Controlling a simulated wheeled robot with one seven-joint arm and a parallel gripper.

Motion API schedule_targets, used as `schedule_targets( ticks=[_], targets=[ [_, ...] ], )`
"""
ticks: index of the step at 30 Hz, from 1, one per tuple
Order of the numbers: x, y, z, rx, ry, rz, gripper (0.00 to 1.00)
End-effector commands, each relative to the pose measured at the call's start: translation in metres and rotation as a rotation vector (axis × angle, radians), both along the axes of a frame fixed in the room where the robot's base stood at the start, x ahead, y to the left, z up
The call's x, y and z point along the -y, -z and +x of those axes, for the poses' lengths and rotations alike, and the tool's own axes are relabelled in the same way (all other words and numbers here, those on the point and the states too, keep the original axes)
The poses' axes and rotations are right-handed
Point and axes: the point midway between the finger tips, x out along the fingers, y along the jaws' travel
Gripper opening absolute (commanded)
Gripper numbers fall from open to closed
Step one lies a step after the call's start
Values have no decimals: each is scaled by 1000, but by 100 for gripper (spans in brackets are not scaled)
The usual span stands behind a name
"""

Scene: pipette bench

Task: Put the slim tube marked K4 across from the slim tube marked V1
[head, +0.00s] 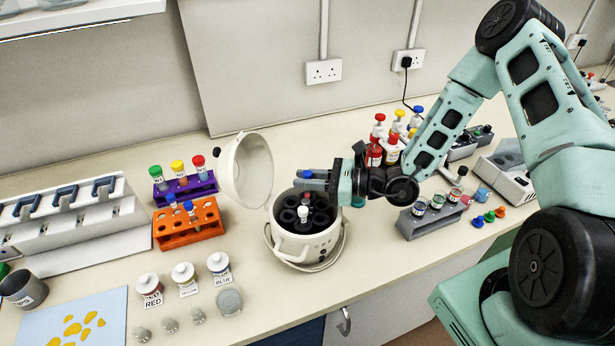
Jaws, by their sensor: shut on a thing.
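My gripper (318,181) is above the open centrifuge (309,244), with its fingers pointing left. It is shut on a slim tube with a blue cap (309,173); the rest of that tube is mostly hidden by the fingers. The centrifuge's dark rotor (290,217) has several wells around a hub. A white-topped piece (303,211) shows at the rotor, below my gripper. No K4 or V1 marking is readable, and part of the rotor is hidden.
The raised centrifuge lid (246,170) stands just left of my gripper. An orange rack (188,232) with slim tubes and a purple rack (186,189) with capped tubes are left. A grey rack (432,218) and several bottles are right. Labelled bottles (184,279) stand in front.

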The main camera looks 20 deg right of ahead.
Motion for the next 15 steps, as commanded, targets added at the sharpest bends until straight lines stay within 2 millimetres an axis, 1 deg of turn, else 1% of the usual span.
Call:
schedule_targets(
  ticks=[9, 15],
  targets=[
    [0, 0, 0, 0, 0, 0, 0],
    [0, 4, 0, 0, 0, 0, 0]
  ],
)
